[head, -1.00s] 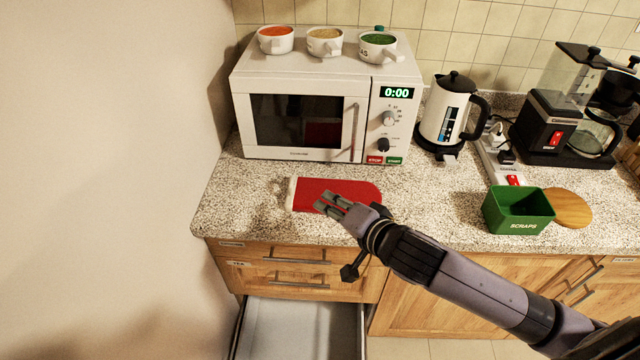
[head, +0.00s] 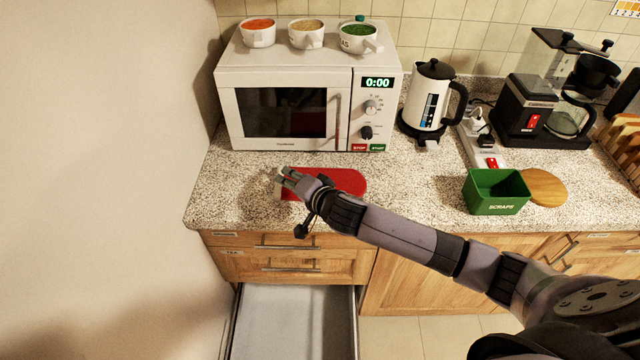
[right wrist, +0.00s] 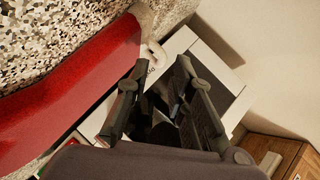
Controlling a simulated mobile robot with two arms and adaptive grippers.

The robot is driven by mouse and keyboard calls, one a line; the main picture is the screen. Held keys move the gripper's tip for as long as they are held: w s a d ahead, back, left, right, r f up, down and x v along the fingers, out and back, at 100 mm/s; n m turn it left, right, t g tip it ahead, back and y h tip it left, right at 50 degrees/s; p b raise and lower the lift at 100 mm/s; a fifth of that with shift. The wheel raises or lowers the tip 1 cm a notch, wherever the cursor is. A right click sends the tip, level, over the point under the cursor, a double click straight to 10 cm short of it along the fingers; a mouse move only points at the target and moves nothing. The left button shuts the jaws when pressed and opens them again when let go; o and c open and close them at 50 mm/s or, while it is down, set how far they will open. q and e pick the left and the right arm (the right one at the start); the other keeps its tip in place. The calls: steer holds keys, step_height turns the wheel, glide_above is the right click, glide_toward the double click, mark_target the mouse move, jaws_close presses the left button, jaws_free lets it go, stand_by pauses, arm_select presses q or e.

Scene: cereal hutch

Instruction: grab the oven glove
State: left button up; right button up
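The red oven glove (head: 347,181) lies flat on the speckled counter in front of the microwave, with its pale cuff at the left end. My right gripper (head: 283,174) is over the cuff end in the head view, and my forearm covers part of the glove. In the right wrist view the red glove (right wrist: 70,85) runs along the left side, beside the fingers. The right gripper (right wrist: 163,66) is open there, with its fingers apart and no glove between them. Its exact height above the counter cannot be told. My left gripper is not in view.
The microwave (head: 285,112) stands behind the glove with several cups on top. A kettle (head: 427,100), green scraps box (head: 496,192), round wooden board (head: 544,187) and coffee maker (head: 530,105) stand to the right. A drawer (head: 295,315) is open below the counter.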

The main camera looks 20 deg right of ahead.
steer(key=shift+p+x, duration=0.55)
steer(key=shift+x, duration=1.6)
steer(key=shift+a+r, duration=0.1)
steer(key=shift+r, duration=0.05)
jaws_close()
